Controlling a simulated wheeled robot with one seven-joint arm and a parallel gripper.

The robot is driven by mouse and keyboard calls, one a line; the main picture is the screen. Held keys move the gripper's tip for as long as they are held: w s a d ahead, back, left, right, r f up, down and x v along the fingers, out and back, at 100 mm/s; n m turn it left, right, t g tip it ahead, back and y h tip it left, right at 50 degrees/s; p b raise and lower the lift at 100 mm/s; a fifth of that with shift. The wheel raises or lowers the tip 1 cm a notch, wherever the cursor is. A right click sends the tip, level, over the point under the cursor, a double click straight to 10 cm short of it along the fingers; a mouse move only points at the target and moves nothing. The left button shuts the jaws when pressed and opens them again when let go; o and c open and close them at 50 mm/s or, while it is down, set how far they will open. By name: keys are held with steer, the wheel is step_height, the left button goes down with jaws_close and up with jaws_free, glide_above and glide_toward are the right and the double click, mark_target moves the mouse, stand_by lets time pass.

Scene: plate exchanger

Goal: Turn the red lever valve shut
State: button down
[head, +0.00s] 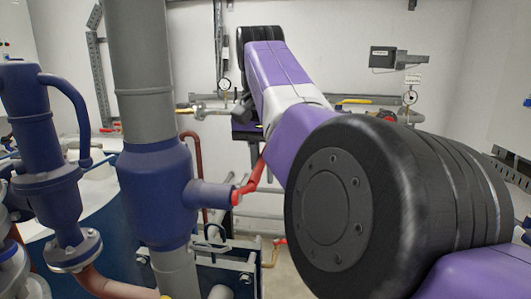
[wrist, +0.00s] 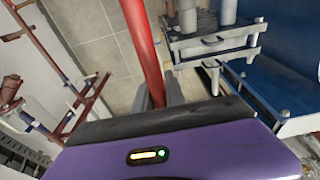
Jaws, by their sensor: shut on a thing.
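The red lever (head: 250,180) juts up and to the right from the short blue side stub (head: 210,194) of the blue valve body (head: 155,195). Its far end goes out of sight behind my purple arm in the head view. In the wrist view the red lever (wrist: 143,45) runs down from the top edge to my gripper (wrist: 160,95). My gripper is shut on the lever, with a grey finger showing on each side of it. The fingers are mostly hidden behind the dark edge of the gripper's purple housing, and the head view hides them behind my arm.
A thick grey vertical pipe (head: 140,55) rises from the valve body. A dark blue pump-like unit (head: 45,150) with a curved handle stands at left. Gauges and thin pipes line the back wall. A metal bracket (head: 225,255) sits below the stub. Tiled floor shows in the wrist view.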

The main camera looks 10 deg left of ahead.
steer(key=shift+s+f+g, duration=0.1)
steer(key=shift+f+g, duration=0.2)
steer(key=shift+f, duration=0.35)
steer(key=c, duration=1.4)
jaws_free()
steer(key=shift+r, duration=0.1)
steer(key=shift+r, duration=0.1)
